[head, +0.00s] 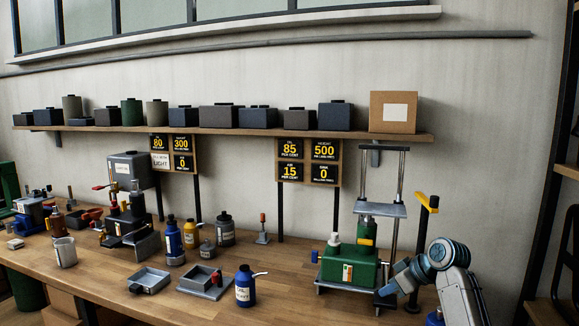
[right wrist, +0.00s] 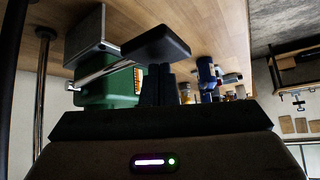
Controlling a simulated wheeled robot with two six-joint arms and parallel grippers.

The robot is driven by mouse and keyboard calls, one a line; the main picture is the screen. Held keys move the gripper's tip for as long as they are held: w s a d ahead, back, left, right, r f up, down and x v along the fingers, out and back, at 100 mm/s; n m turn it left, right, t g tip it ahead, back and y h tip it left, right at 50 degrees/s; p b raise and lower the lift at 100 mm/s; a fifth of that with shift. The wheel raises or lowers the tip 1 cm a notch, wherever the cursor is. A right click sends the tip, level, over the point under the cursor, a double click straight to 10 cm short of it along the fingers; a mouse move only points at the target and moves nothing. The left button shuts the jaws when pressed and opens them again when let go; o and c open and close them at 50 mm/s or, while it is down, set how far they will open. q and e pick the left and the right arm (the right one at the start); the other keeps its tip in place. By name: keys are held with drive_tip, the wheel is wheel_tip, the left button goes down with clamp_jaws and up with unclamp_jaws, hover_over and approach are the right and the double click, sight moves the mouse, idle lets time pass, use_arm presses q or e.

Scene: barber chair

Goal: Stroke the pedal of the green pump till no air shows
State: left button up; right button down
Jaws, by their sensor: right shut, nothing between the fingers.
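The green pump (head: 348,270) stands on the bench below a steel frame with a raised plate. In the right wrist view the green body (right wrist: 108,88) carries a metal lever that ends in a black pedal pad (right wrist: 155,45). My right gripper (head: 386,291) is at the pump's right side in the head view. Its fingers (right wrist: 165,84) are shut and empty, close to the pedal pad; I cannot tell whether they touch it. The sign board (head: 308,161) above reads 85 percent, air 15 percent, height 500 and 0. My left gripper is not in view.
A yellow-topped black post (head: 427,206) stands right behind my right arm. A blue bottle (head: 245,287), grey trays (head: 206,281) and several other bottles stand left of the pump. A shelf (head: 230,130) with dark boxes runs along the wall. Some bench front is bare.

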sight(387, 306)
drive_tip(key=shift+f, duration=0.1)
idle(0.5)
drive_tip(key=f, duration=0.2)
drive_tip(key=f+b, duration=0.1)
drive_tip(key=f, duration=0.2)
drive_tip(key=shift+w+d+f, duration=0.1)
drive_tip(key=shift+w+f, duration=0.2)
drive_tip(key=shift+f, duration=0.05)
drive_tip(key=r+p, duration=0.1)
drive_tip(key=r, duration=0.1)
drive_tip(key=r+p, duration=0.4)
drive_tip(key=shift+s, duration=0.35)
drive_tip(key=shift+f, duration=0.15)
